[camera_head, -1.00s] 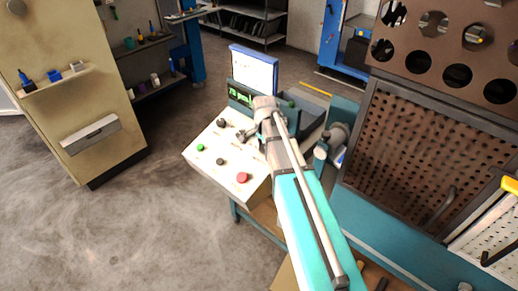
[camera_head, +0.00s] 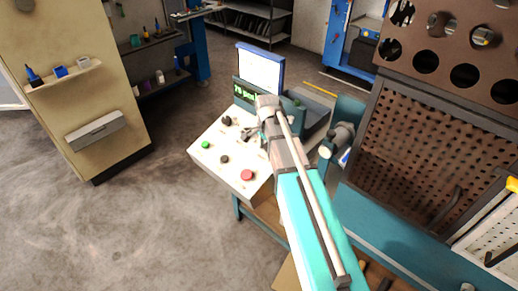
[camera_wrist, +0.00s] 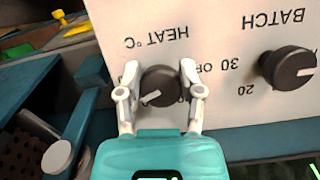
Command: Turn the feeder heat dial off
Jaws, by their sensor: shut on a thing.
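The heat dial (camera_wrist: 160,88) is a dark round knob with a pale pointer line, on a white panel (camera_wrist: 225,35) under the upside-down label "HEAT °C". In the wrist view the pointer line slants toward the lower left. My gripper (camera_wrist: 160,80) is shut on the heat dial, one finger on each side of it. In the head view my gripper (camera_head: 250,133) is over the panel (camera_head: 212,162), and my arm hides part of the panel and the dial.
The batch dial (camera_wrist: 288,68) sits to the right of the heat dial in the wrist view. In the head view the panel also has a green button (camera_head: 205,144), a red button (camera_head: 246,175) and a dark knob (camera_head: 225,159). A screen (camera_head: 260,68) stands behind.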

